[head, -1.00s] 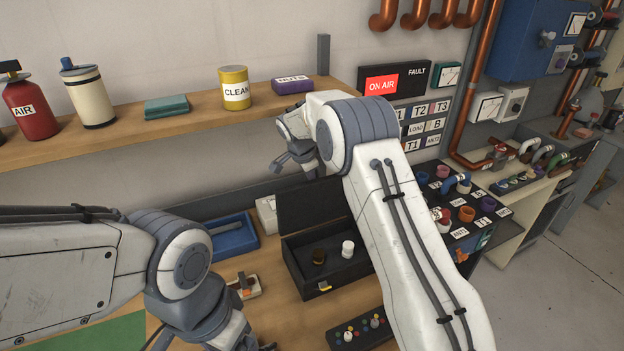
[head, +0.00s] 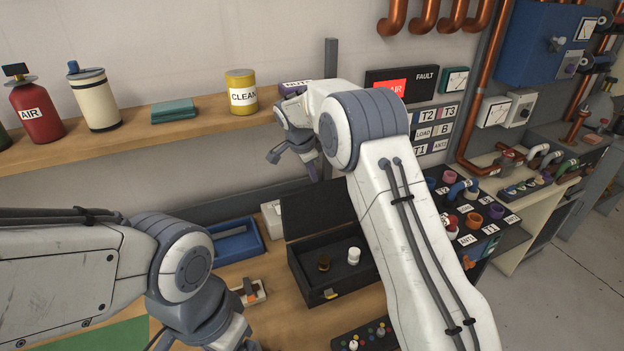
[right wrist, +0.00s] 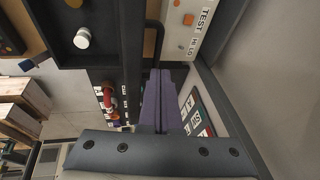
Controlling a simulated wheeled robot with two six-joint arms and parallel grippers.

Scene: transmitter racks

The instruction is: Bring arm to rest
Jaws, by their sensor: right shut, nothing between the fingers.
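My right arm reaches in from the lower right in the head view. Its gripper (head: 313,170) hangs over the open black case, in front of the wall below the shelf. In the right wrist view its purple fingers (right wrist: 161,103) lie together with nothing between them. My left arm (head: 180,265) comes in from the left, bent down over the wooden bench; its fingers are below the picture edge.
The open black case (head: 308,283) holds a brown and a white knob. A blue tray (head: 236,243) lies left of it. A connector panel (head: 492,235) stands to the right.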

